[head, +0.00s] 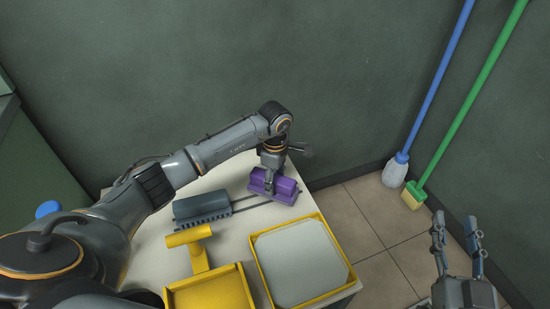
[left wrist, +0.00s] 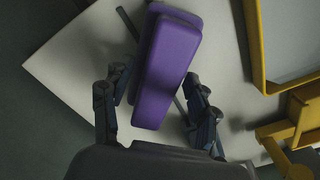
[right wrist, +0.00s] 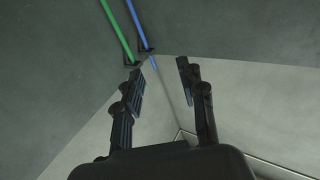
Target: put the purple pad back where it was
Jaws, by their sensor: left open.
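The purple pad (head: 285,189) is a long block with rounded edges and rests on the pale table near its far right corner. In the left wrist view the purple pad (left wrist: 168,68) lies between the fingers of my left gripper (left wrist: 158,95). In the head view my left gripper (head: 270,180) is over the left end of the pad. Its fingers are open, one on each side of the pad. My right gripper (head: 458,245) is open and empty, off the table to the right. It also shows open in the right wrist view (right wrist: 160,85).
A dark grey block (head: 202,206) sits left of the pad, with thin rails between them. A yellow-rimmed tray (head: 322,222) and a yellow part with a handle (head: 190,237) stand in front. A blue mop (head: 396,172) and green broom (head: 414,194) lean on the wall.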

